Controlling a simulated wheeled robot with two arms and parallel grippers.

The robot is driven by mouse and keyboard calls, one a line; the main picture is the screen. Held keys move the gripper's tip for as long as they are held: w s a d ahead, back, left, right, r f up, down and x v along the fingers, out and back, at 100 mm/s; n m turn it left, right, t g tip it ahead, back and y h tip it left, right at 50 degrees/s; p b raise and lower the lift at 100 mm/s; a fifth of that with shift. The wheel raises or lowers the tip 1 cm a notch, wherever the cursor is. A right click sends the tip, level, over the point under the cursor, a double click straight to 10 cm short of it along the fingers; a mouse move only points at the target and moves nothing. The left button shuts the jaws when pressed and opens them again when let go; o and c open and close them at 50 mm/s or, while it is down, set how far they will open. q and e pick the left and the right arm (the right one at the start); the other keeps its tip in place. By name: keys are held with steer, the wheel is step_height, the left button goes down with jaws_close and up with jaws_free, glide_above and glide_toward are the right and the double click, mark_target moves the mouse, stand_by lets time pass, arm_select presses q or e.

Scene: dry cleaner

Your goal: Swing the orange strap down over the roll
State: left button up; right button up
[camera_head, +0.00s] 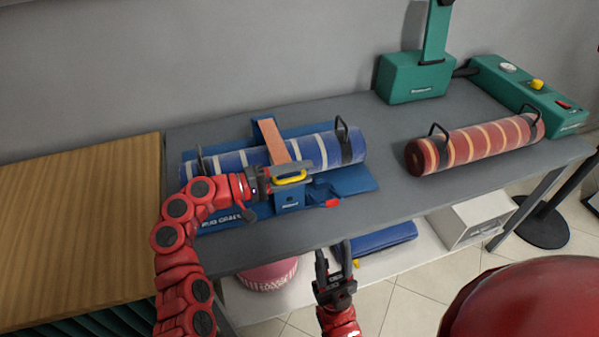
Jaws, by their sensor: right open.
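The orange strap (271,138) runs from a blue upright at the back of the blue cradle (355,181) across the blue-and-white striped roll (231,155). Its front end is hidden by my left gripper. My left gripper (296,176) is at the cradle's front side, above the blue front block (290,197), with its fingers around a yellow handle (289,180) and seemingly closed on it. My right gripper (335,262) is open and empty, in front of the table's front edge, away from the strap.
The grey table (390,207) also holds a red striped roll (475,143) with black handles, a green stand (413,80) and a green control box (525,92). A wooden counter (80,230) adjoins at left. A small red part (332,203) sits at the cradle's front.

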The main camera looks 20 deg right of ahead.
arm_select(q)
steer(key=shift+a, duration=0.1)
steer(key=a+b, duration=0.1)
steer(key=a, duration=1.6)
steer(key=shift+b, duration=0.4)
steer(key=shift+a, duration=0.1)
